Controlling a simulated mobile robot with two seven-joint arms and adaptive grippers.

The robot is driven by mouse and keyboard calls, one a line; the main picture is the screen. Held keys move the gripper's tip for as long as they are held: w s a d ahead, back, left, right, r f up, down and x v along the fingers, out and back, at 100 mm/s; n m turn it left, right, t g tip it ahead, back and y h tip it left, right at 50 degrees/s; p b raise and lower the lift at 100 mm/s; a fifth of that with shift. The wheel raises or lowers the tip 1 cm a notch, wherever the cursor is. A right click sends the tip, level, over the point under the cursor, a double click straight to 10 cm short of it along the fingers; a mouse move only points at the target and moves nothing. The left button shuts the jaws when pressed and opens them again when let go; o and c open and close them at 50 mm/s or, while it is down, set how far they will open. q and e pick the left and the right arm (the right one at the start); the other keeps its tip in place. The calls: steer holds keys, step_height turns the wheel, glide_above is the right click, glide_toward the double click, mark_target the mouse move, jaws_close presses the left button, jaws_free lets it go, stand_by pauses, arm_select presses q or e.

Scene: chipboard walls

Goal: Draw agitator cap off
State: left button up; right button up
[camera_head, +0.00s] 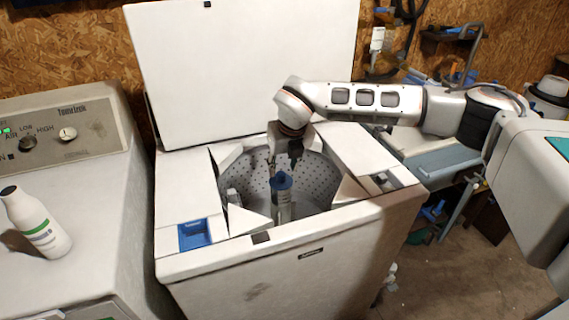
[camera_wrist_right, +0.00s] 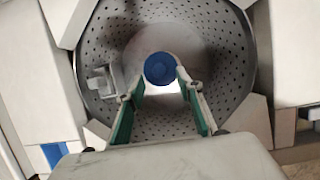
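The washing machine (camera_head: 250,285) stands in the middle of the head view with its lid (camera_head: 245,70) raised. Inside its perforated drum (camera_head: 318,172) stands the upright agitator (camera_head: 284,208), topped by a blue agitator cap (camera_head: 281,181). In the right wrist view the round blue cap (camera_wrist_right: 160,68) shows just beyond the fingertips. My right gripper (camera_head: 284,160) points down into the drum, above the cap. In the wrist view its two green-lined fingers (camera_wrist_right: 160,82) are apart, with nothing held between them; contact with the cap cannot be told. My left gripper is not in view.
A white bottle (camera_head: 36,222) stands on the dryer (camera_head: 95,190) at the left. A blue dispenser tray (camera_head: 195,234) sits in the washer's front left corner. The drum opening's rim surrounds my right gripper. A cluttered bench (camera_head: 445,160) stands at the right.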

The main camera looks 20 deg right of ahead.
mark_target(283, 175)
steer(key=b+x, duration=0.1)
steer(key=x, duration=0.2)
steer(key=shift+f+b, duration=0.25)
steer(key=shift+b, duration=0.1)
steer(key=shift+w+f+b, duration=0.3)
steer(key=shift+f+b, duration=0.1)
steer(key=shift+f, duration=0.35)
steer(key=shift+f, duration=0.1)
steer(key=shift+s+d+f, duration=0.1)
steer(key=shift+f, duration=0.05)
stand_by(0.4)
